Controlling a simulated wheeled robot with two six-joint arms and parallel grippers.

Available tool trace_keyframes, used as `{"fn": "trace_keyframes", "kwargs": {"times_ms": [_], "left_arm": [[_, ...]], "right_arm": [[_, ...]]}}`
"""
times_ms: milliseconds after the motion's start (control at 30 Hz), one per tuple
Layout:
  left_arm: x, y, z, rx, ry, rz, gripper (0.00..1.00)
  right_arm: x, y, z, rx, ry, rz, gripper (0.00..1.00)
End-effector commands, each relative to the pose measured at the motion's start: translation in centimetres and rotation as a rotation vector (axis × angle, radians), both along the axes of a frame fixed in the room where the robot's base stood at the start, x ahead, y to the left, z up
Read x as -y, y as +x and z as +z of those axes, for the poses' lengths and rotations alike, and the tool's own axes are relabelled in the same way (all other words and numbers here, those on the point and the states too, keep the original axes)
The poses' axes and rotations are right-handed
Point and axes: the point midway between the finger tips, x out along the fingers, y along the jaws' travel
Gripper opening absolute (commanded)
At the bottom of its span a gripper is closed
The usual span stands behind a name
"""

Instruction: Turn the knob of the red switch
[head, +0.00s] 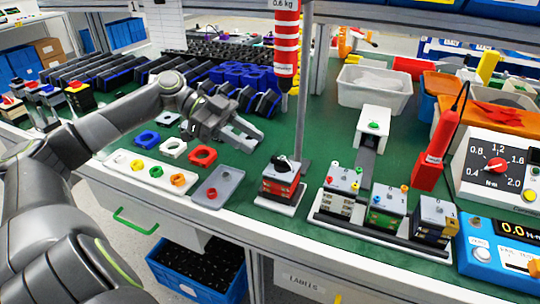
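The red switch (278,189) stands upright on a pale base plate near the front edge of the green bench, with a black knob (283,163) on top. My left gripper (254,138) is to the left of and behind the switch, above the bench. Its two fingers are apart with nothing between them, and they do not touch the knob. My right gripper is not in the head view.
A thin pole (303,80) rises just behind the switch, with a red-and-white striped tool (286,45) hanging beside it. Terminal blocks on a rail (380,238) stand to the right. A white tray of coloured rings (125,180) lies to the left.

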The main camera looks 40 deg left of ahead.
Motion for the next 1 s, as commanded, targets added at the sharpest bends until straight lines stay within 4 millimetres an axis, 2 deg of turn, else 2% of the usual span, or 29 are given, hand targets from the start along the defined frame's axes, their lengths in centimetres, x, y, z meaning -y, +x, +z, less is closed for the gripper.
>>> {"fn": "trace_keyframes", "kwargs": {"times_ms": [100,333,500,800,1000], "left_arm": [[1.9,0.4,-0.9,0.004,-0.004,-0.006,0.33],[4.3,1.0,-1.9,0.001,-0.003,-0.002,0.33],[5.1,1.2,-2.2,0.0,0.0,0.0,0.33],[5.2,1.2,-2.2,-0.001,0.001,0.0,0.33],[5.2,1.2,-2.2,-0.001,0.001,0.0,0.08]], "right_arm": [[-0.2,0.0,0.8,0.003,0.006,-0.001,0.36],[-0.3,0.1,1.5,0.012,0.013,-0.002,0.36],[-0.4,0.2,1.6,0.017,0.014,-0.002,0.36],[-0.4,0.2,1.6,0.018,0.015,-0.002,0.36],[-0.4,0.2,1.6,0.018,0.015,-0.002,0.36]]}}
